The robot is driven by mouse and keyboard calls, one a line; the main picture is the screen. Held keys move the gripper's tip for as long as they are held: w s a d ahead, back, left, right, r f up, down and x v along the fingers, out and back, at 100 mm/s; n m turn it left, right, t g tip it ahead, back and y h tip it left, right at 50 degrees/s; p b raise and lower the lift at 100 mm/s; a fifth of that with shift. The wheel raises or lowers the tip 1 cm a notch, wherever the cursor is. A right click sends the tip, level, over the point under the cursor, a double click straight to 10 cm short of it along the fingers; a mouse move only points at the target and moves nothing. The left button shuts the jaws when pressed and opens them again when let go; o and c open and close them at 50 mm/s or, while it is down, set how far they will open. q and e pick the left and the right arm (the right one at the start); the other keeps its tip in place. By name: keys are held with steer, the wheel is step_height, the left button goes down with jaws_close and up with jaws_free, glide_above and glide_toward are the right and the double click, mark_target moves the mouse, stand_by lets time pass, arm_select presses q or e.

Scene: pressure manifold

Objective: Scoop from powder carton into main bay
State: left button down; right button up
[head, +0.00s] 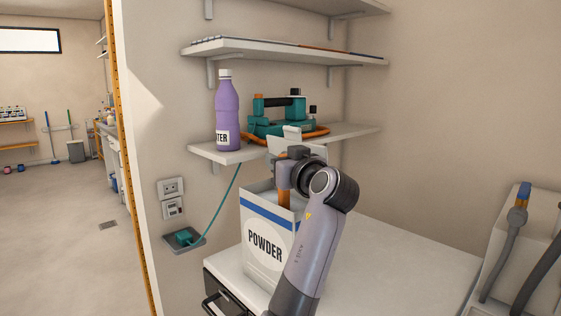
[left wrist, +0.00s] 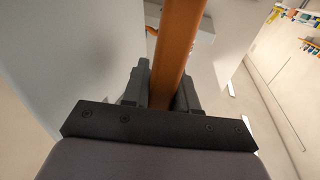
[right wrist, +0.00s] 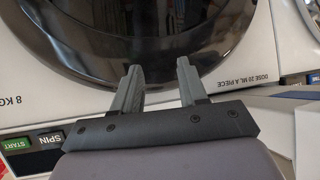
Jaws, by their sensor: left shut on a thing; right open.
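The powder carton (head: 264,262) is a white box with a blue stripe, standing on the white counter against the wall. My left gripper (head: 285,184) is over its open top, shut on the orange scoop handle (head: 284,199). The handle hangs down into the carton and its lower end is hidden. The left wrist view also shows the orange handle (left wrist: 178,40) between the fingers. My right gripper (right wrist: 160,75) is open and empty, in front of a white washing machine (right wrist: 235,84) with a round dark door. I cannot make out the main bay in any view.
A purple bottle (head: 228,115) and a teal device (head: 280,122) stand on the shelf (head: 350,132) behind the carton. The counter (head: 400,258) right of my left arm is clear. Grey hoses (head: 500,262) are at the far right.

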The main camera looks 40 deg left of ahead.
arm_select(q)
step_height(320, 180, up, 11)
steer(key=p, duration=0.6)
steer(key=shift+p, duration=0.3)
stand_by(1.0)
steer(key=shift+f, duration=0.15)
